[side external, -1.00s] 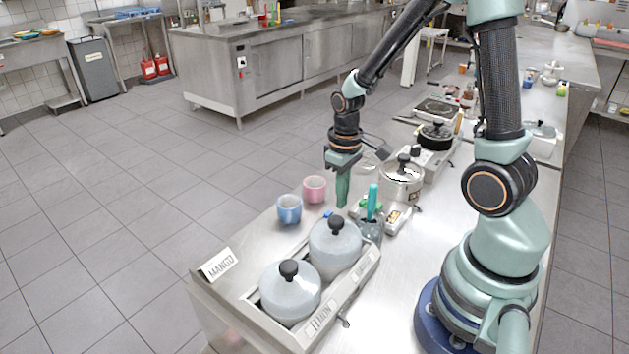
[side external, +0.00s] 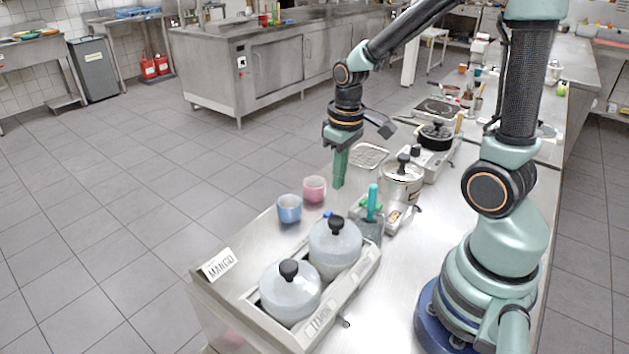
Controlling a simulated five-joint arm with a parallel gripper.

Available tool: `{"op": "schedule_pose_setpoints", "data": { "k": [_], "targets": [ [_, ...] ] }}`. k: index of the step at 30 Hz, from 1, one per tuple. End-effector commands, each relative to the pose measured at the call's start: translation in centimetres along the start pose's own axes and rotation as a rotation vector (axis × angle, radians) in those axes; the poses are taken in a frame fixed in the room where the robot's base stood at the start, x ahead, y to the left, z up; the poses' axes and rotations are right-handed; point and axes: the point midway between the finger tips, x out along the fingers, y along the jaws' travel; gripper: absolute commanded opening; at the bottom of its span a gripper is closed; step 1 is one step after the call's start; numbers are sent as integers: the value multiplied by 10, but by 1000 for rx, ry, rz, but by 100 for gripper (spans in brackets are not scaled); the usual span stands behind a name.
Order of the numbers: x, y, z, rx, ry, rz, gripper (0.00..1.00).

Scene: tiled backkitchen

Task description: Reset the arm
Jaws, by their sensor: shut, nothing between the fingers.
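My gripper (side external: 339,184) points straight down above the steel counter, with its green fingers together and nothing between them. It hangs just right of the pink cup (side external: 315,189) and to the left of the steel pot (side external: 402,180). My arm reaches up and over from its base at the lower right. I cannot tell the exact height of the fingertips above the counter.
A blue cup (side external: 289,208) stands near the pink one. Two lidded grey pots (side external: 290,294) sit in a tray (side external: 343,307) at the front. A container (side external: 370,230) holds a teal-handled tool. A MANGO sign (side external: 219,264) stands at the left edge. Burners line the back.

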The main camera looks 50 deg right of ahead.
Motion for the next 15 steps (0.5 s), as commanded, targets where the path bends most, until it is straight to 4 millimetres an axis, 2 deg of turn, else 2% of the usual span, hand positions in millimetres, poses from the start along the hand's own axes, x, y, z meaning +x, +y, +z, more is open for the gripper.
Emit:
{"op": "schedule_pose_setpoints", "data": {
  "k": [1,6,12,15],
  "targets": [
    [-14,-6,-2,-4,40,7,0],
    [-57,-27,-1,-4,163,17,0],
    [-99,-50,9,-3,302,10,0],
    [-113,-59,15,-1,358,1,0]
  ]
}}
